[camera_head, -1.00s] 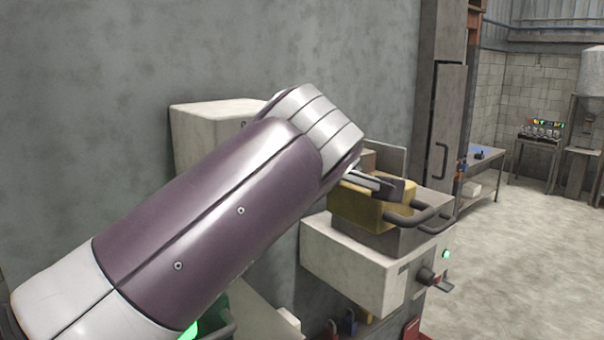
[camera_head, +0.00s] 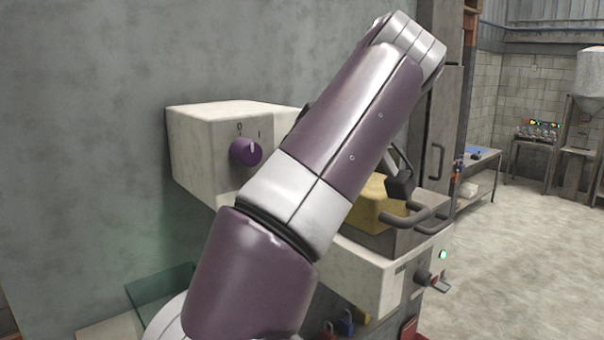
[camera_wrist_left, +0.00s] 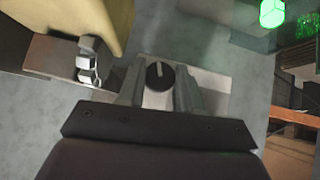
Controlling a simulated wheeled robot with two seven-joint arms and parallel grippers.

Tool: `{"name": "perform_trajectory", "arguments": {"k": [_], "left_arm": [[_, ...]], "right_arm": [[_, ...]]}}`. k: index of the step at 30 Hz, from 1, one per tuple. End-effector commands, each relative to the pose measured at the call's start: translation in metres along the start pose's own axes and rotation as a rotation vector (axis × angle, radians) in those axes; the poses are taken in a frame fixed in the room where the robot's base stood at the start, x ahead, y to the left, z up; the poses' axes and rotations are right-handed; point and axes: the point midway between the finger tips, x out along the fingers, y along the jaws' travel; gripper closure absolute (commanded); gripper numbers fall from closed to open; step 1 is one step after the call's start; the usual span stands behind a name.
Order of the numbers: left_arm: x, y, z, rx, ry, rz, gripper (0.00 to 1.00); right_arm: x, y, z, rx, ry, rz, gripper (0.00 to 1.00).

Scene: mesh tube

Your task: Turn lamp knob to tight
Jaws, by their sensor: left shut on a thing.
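A round black knob (camera_wrist_left: 158,76) with a pale pointer line shows in the left wrist view. It sits between the two grey fingers of my left gripper (camera_wrist_left: 158,84), which is shut on it. The pointer line runs nearly straight up in that view. In the head view my left arm (camera_head: 350,130) rises from the bottom centre to the upper right and hides most of its hand. A purple knob (camera_head: 247,152) is on the upper white box (camera_head: 205,140), below the marks 0 and I. It stands clear of my arm, its pointer upright. My right gripper is not in view.
A lower white box (camera_head: 375,270) has a lit green lamp (camera_head: 443,254) and a dark switch (camera_head: 423,278). A yellow block (camera_head: 372,212) and dark handles (camera_head: 405,218) sit above it. A glowing green lamp (camera_wrist_left: 272,12) shows at the wrist view's upper right. Open floor lies right.

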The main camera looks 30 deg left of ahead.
Motion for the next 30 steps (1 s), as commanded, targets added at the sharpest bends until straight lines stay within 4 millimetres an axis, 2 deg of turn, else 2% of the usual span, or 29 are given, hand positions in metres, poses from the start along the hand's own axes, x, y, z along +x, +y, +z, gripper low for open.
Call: {"name": "perform_trajectory", "arguments": {"k": [23, 24, 30], "left_arm": [[0.0003, 0.0009, -0.0002, 0.067, 0.002, -0.068, 0.96], [0.0003, 0.0009, -0.0002, 0.067, 0.002, -0.068, 0.55], [0.0002, 0.0008, -0.0002, 0.067, 0.001, -0.067, 0.54]], "right_arm": [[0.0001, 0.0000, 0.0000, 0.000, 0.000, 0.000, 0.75], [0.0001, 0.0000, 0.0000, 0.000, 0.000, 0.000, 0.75], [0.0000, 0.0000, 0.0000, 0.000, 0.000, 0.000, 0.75]]}}
